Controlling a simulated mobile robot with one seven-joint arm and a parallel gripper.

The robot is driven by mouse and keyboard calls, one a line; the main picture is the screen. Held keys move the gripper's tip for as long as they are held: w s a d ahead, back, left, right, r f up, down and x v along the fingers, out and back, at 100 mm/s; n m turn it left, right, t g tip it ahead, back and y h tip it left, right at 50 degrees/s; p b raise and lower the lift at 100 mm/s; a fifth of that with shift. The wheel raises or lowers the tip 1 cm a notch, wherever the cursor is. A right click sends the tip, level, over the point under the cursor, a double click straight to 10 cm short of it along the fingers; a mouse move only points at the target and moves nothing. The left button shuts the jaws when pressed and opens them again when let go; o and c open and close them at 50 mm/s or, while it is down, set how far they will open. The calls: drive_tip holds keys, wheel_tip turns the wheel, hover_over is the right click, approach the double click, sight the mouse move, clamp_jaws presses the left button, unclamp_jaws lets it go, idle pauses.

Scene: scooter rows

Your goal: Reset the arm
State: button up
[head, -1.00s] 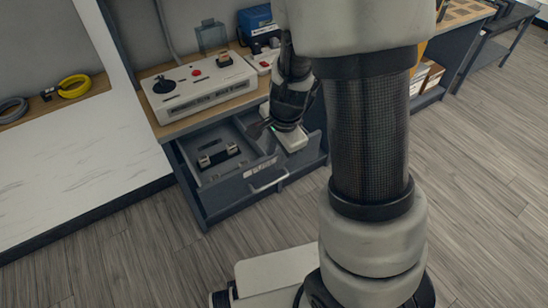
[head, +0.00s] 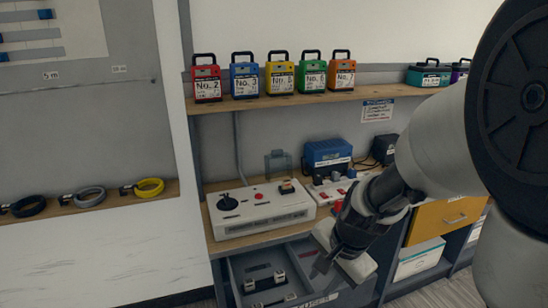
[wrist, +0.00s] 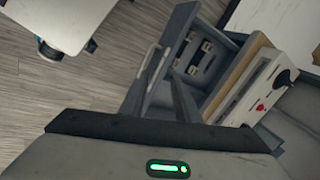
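My gripper (head: 318,268) hangs at the end of my arm, over the right part of the open drawer (head: 318,300) in the head view. The wrist view shows the drawer's handle (wrist: 148,60) and a dark part with metal ends (wrist: 200,55) inside the drawer. My arm is bent and fills the right side of the head view.
A white console (head: 262,208) with a joystick and red button stands on the bench above the drawer. A blue box (head: 327,153) is behind it. Numbered battery packs, including a red one (head: 206,82), line the shelf. Coloured rings, including a yellow one (head: 150,187), lie left.

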drive_tip(key=s+d+r+n+t+h, duration=0.2)
drive_tip(key=s+r+n+t, duration=0.1)
drive_tip(key=s+r+n, duration=1.1)
wheel_tip(320, 180, up, 16)
drive_tip(key=w+m+p, duration=0.1)
drive_tip(key=m+p, duration=0.2)
drive_tip(key=p, duration=1)
drive_tip(key=shift+p, duration=0.35)
